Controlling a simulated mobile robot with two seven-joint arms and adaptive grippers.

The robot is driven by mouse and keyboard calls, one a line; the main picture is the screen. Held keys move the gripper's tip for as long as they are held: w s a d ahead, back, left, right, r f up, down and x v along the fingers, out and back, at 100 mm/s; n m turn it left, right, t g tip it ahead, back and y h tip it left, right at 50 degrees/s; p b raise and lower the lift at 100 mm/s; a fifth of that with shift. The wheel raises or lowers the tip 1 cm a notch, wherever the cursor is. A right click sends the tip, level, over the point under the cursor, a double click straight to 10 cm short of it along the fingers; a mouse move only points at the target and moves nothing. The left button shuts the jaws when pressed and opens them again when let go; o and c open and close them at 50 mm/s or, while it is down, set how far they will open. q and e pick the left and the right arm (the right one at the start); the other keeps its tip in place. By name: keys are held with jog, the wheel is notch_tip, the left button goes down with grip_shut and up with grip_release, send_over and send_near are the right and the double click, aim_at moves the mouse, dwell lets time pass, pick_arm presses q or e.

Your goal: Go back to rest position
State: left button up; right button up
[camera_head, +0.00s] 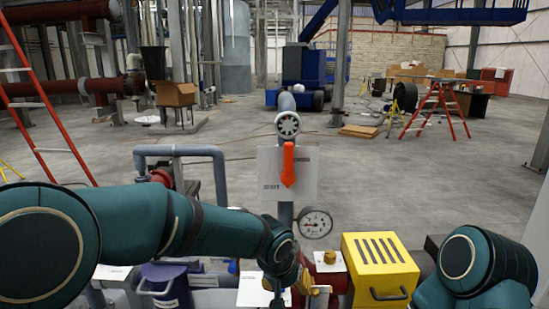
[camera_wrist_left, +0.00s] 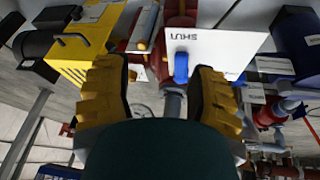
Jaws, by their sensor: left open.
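My left arm (camera_head: 160,225) reaches in from the left in the head view, its wrist low in the middle. My left gripper (camera_wrist_left: 160,72) is open in the left wrist view, with its two yellow and black fingers spread apart. A blue handle (camera_wrist_left: 181,66) in front of a white sign (camera_wrist_left: 218,48) marked SHUT shows between and beyond the fingers; I cannot tell how far off it is. In the head view the fingers are mostly hidden by the wrist. Part of my right arm (camera_head: 480,265) shows at lower right; its gripper is out of view.
Close in front are an orange handle (camera_head: 288,165) on a white plate, a pressure gauge (camera_head: 315,223), and a yellow slotted box (camera_head: 380,268), also in the left wrist view (camera_wrist_left: 75,45). Pipes stand left of the plate. The floor (camera_head: 400,180) beyond is mostly clear.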

pick_arm(q)
jog(key=s+a+f+n+g+h, duration=0.1)
jog(key=s+a+f, duration=0.2)
jog(key=f, duration=0.6)
jog(key=s+a+f+n+g+h, duration=0.1)
jog(key=s+a+f, duration=0.2)
jog(key=f, duration=0.6)
jog(key=s+a+f+n, duration=0.2)
jog(key=s+a+f, duration=0.5)
jog(key=s+f, duration=0.3)
jog(key=s, duration=0.2)
jog(key=shift+s+f+n+y, duration=0.15)
jog(key=shift+s+n+y, duration=0.15)
jog(key=shift+s, duration=0.1)
jog(key=shift+w, duration=0.1)
jog(key=shift+c, duration=1)
pick_arm(e)
jog(key=c, duration=0.4)
pick_arm(q)
jog(key=shift+d, duration=0.15)
pick_arm(e)
jog(key=shift+d, duration=0.15)
